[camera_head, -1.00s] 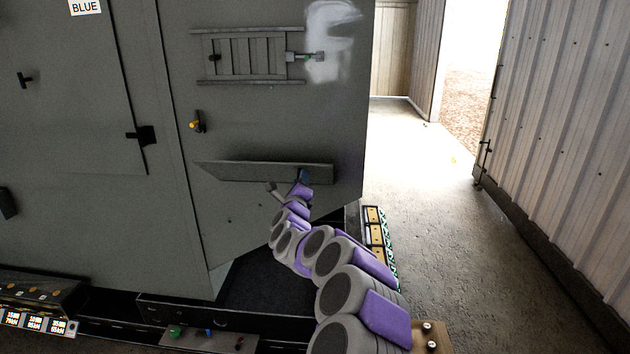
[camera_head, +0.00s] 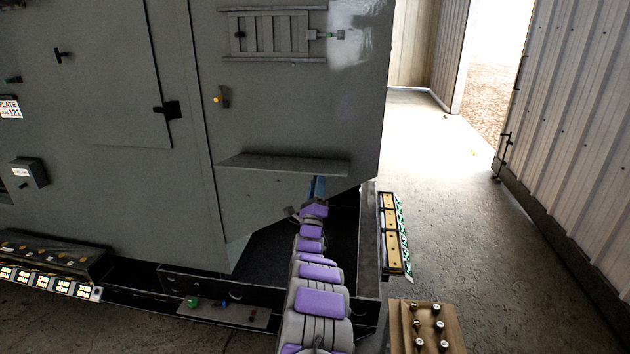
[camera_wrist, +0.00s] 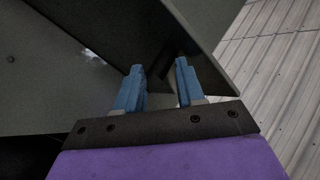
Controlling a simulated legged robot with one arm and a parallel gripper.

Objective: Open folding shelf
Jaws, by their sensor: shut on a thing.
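The folding shelf (camera_head: 285,164) is a thin grey panel low on the grey enclosure wall. It stands out from the wall and looks close to level. My gripper (camera_head: 317,187) is at the shelf's underside near its right end. In the wrist view, my gripper's two blue fingers (camera_wrist: 160,78) reach up to a dark panel that seems to be the shelf's underside. The fingers have a narrow gap between them and are shut on part of the shelf. The exact contact is too dark to make out.
A slatted panel (camera_head: 270,34) and an orange-yellow handle (camera_head: 221,99) are on the wall above the shelf. A low dark frame (camera_head: 215,285) lies below. A wooden block with knobs (camera_head: 428,325) stands at lower right. The floor (camera_head: 470,200) to the right is clear.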

